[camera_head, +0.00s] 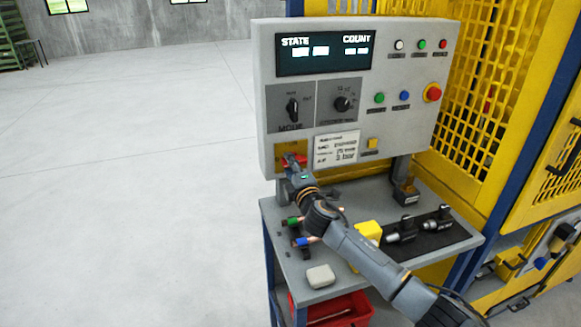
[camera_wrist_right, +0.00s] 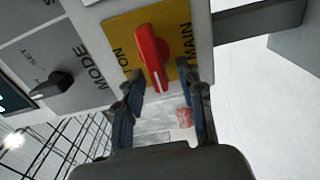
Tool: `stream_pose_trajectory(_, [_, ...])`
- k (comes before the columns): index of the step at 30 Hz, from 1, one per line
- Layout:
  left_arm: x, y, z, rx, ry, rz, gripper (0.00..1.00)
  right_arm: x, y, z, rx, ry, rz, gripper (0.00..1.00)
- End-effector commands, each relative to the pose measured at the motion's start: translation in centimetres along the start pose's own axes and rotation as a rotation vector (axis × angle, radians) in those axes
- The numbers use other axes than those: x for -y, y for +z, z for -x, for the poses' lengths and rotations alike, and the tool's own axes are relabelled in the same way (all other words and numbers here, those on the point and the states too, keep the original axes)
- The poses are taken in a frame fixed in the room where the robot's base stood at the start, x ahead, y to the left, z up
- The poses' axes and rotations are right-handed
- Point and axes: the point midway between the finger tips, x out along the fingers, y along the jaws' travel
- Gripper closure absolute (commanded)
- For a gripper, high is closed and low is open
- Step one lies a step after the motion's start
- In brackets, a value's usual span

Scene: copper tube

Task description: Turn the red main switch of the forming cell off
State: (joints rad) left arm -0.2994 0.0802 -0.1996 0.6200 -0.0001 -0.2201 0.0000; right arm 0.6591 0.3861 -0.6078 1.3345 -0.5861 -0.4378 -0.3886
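The red main switch (camera_wrist_right: 150,55) is a red rotary handle on a yellow plate (camera_wrist_right: 122,32) marked ON and MAIN. In the head view the red handle (camera_head: 297,159) shows at the lower left of the grey control panel, partly hidden by my right gripper (camera_head: 292,163). In the right wrist view my right gripper (camera_wrist_right: 161,80) is open. Its two fingertips stand on either side of the handle's lower end, with gaps visible; I cannot tell whether either touches. The handle's white line points toward the gripper. My left gripper is in no view.
The control panel (camera_head: 388,78) also carries a black MODE knob (camera_head: 293,108), another black knob (camera_head: 342,103) and a red emergency button (camera_head: 432,92). Below is a grey bench (camera_head: 345,196) with tube parts and a yellow block (camera_head: 369,231).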

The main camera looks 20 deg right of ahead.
Motion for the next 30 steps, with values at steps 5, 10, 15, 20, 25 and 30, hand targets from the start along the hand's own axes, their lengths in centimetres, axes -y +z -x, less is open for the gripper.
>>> stream_pose_trajectory(5, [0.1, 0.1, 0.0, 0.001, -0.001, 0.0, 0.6, -0.1, 0.0, 0.0, 0.0, 0.001, -0.002, 0.62])
stream_pose_trajectory(10, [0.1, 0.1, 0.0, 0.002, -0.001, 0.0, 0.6, 0.0, 0.1, 0.7, 0.001, 0.001, -0.002, 0.62])
stream_pose_trajectory(15, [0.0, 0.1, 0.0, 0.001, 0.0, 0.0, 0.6, 0.0, 0.0, 3.0, -0.001, 0.001, -0.001, 0.62])
stream_pose_trajectory(20, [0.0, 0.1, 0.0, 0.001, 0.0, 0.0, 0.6, 0.1, 0.0, 6.0, -0.001, -0.001, -0.001, 0.62])
stream_pose_trajectory(25, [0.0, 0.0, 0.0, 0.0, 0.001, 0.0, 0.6, 0.0, 0.0, 9.0, -0.001, 0.0, -0.002, 0.62])
stream_pose_trajectory(30, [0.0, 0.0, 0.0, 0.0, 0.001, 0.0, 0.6, 0.1, 0.0, 11.1, -0.001, 0.0, 0.0, 0.62])
